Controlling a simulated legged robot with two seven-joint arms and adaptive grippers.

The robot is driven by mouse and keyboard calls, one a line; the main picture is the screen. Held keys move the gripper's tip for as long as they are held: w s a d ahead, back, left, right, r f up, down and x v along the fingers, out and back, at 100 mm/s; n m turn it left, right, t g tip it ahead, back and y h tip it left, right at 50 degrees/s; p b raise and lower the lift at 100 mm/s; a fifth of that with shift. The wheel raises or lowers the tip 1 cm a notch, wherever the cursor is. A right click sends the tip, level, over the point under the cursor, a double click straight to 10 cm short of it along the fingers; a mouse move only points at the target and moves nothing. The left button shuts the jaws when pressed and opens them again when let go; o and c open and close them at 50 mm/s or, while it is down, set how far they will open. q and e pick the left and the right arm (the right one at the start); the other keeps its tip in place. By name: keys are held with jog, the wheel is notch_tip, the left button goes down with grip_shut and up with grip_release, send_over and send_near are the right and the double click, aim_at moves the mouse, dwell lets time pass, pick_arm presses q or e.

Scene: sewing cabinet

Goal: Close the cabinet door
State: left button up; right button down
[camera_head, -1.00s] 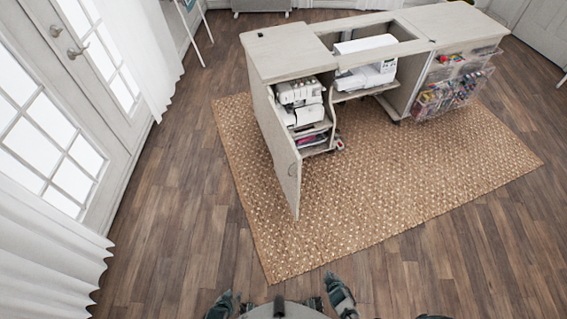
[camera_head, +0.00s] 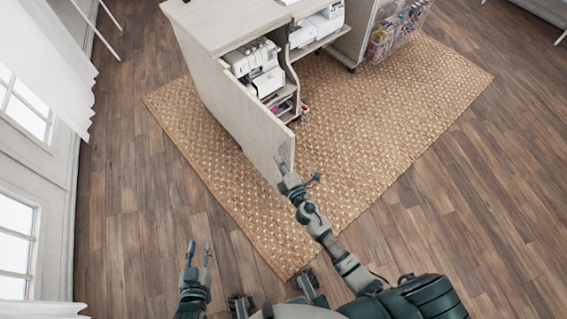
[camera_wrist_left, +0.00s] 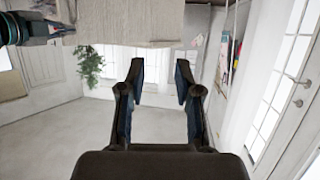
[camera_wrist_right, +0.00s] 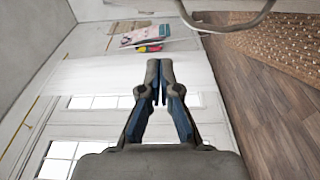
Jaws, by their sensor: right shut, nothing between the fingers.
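The cabinet door (camera_head: 240,110) is a pale wooden panel. It stands open from the left side of the sewing cabinet (camera_head: 225,22), its free end toward me. In the head view, my right gripper (camera_head: 281,163) overlaps the door's free end; I cannot tell whether it touches. It is shut and empty, also in the right wrist view (camera_wrist_right: 160,70). My left gripper (camera_head: 199,250) is open and empty, low and left of the door. It also shows open in the left wrist view (camera_wrist_left: 160,75), below a pale panel (camera_wrist_left: 130,22).
A white machine (camera_head: 257,65) and shelves with small items are inside the open cabinet. A woven rug (camera_head: 360,120) lies under it. Wooden floor (camera_head: 120,190) is clear at the left. Clear bins (camera_head: 395,25) hang at the back right.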

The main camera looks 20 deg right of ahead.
jog(key=w+d, duration=0.3)
jog(key=w, duration=0.4)
jog(key=shift+d+b, duration=0.15)
jog(key=shift+b, duration=0.15)
jog(key=shift+f, duration=0.1)
